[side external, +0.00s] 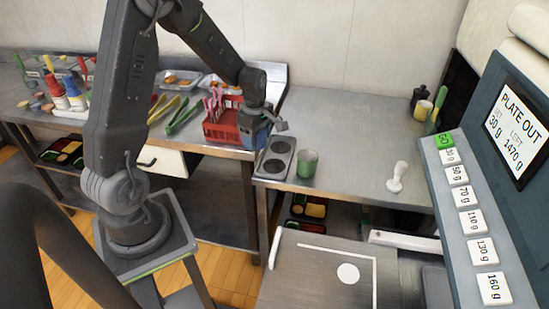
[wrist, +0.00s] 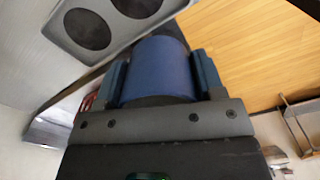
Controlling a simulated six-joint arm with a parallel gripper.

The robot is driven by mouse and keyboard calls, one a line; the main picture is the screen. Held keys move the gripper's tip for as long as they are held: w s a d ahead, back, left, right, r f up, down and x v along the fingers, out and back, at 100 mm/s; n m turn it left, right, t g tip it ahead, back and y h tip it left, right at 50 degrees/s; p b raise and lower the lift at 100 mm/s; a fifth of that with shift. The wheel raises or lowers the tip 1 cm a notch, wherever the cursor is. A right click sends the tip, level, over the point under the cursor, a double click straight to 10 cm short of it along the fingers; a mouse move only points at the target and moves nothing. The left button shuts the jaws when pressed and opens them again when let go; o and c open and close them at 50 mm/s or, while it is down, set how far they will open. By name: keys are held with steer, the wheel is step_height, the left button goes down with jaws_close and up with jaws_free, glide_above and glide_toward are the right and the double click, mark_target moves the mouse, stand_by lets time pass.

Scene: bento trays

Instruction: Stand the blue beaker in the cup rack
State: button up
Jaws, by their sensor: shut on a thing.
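The blue beaker (wrist: 158,68) is held between the two fingers of my gripper (wrist: 160,80) in the wrist view. In the side external view a little of the beaker (side external: 262,138) shows below my gripper (side external: 266,124), just behind the cup rack. The cup rack (side external: 264,176) is a grey block with two dark round holes, at the left end of the right-hand counter. Both holes look empty. It also shows at the top left of the wrist view (wrist: 127,35), close to the beaker but apart from it in that picture.
A green beaker (side external: 307,163) stands just right of the rack. A red crate (side external: 215,132) with pink-handled things stands left of my gripper, with green tongs (side external: 184,116) beyond it. The counter between is clear.

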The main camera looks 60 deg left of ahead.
mark_target(274, 166)
steer(key=w+d+f, duration=0.3)
steer(key=shift+w+d, duration=0.25)
steer(key=shift+w, duration=0.05)
steer(key=shift+f, duration=2)
steer(key=shift+f, duration=0.2)
steer(key=o, duration=0.7)
steer(key=shift+o, duration=0.2)
